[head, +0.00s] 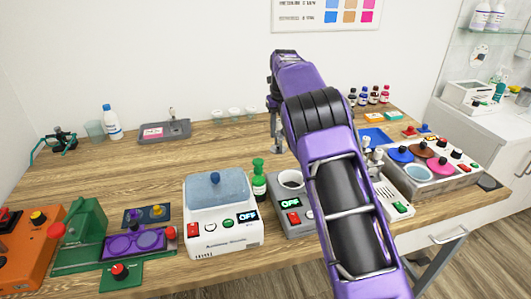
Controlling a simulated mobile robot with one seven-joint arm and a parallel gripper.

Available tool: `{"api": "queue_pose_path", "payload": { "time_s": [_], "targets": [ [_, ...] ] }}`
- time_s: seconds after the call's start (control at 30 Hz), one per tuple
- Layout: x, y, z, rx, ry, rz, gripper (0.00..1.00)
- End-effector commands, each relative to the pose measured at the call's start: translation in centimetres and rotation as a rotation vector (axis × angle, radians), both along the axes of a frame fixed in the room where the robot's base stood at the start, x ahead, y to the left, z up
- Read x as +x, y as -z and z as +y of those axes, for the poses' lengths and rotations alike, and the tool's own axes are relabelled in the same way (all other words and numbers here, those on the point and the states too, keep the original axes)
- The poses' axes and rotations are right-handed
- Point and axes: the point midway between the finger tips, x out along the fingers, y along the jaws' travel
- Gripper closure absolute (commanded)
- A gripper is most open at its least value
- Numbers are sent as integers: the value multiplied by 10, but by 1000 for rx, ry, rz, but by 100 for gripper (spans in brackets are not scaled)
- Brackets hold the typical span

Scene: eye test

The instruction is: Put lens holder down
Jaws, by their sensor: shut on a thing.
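My purple arm rises through the middle of the head view, and my gripper (277,143) hangs down at its far end, over the back half of the wooden table. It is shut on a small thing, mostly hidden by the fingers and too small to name. I cannot confirm that it is the lens holder. A purple frame with two round rings (135,244) lies at the front left, beside a green device (84,225), apart from my gripper. I cannot tell if this frame is a lens holder.
A white box with a blue-grey top (217,195) and a grey device with a cup (291,182) stand at the front. A grey tray (164,132) and clear cups (234,113) are at the back. The wooden table (150,175) is bare left of centre. Bottles (363,97) stand at the back right.

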Motion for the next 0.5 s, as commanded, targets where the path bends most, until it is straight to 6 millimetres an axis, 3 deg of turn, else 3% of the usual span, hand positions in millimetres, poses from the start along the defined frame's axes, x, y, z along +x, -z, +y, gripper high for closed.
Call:
{"api": "queue_pose_path", "payload": {
  "time_s": [0.1,0.33,0.5],
  "targets": [
    [0,23,0,-1,0,2,100],
    [0,41,0,0,0,1,100],
    [0,65,0,0,0,1,100]
  ]
}}
